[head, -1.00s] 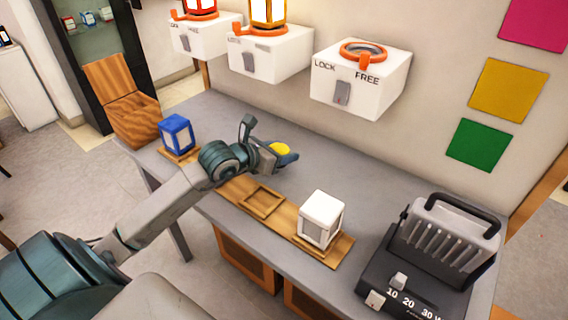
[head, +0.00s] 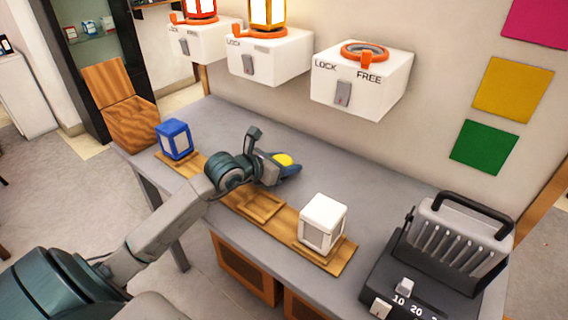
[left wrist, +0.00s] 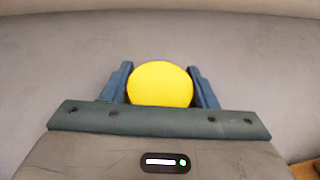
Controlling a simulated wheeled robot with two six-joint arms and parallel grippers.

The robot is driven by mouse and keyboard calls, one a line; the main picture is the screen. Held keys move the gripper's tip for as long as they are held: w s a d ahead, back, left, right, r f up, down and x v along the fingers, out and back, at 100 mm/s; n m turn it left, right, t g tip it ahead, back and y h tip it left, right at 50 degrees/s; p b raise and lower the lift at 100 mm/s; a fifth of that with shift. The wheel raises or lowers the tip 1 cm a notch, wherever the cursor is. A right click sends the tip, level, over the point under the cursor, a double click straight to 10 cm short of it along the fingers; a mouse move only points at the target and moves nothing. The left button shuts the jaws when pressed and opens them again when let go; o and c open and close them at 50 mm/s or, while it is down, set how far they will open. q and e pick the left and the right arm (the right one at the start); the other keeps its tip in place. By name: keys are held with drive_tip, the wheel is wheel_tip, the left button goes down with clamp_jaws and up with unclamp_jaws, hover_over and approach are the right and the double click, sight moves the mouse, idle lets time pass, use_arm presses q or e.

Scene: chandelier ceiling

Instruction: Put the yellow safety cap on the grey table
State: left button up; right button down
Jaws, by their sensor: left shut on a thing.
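The yellow safety cap (head: 283,159) is round and sits between the blue fingers of my left gripper (head: 284,164). In the left wrist view the cap (left wrist: 161,84) shows as a yellow disc with a finger close on each side, and the left gripper (left wrist: 161,88) is shut on it. The grey table (head: 375,186) lies below and around it. The cap is over the table's middle, behind the wooden strip. I cannot tell whether the cap touches the table top. My right gripper is not in view.
A wooden strip (head: 283,223) along the front bears a blue lantern (head: 174,139) and a white lantern (head: 322,222). A black and grey device (head: 440,250) stands at right. White LOCK/FREE boxes (head: 361,80) hang on the wall behind. Table top behind the gripper is clear.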

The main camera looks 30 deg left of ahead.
use_arm(q)
drive_tip(key=shift+f, duration=0.25)
drive_tip(key=o, duration=1)
drive_tip(key=shift+r, duration=0.1)
drive_tip(key=shift+c, duration=0.2)
drive_tip(key=shift+r, duration=0.1)
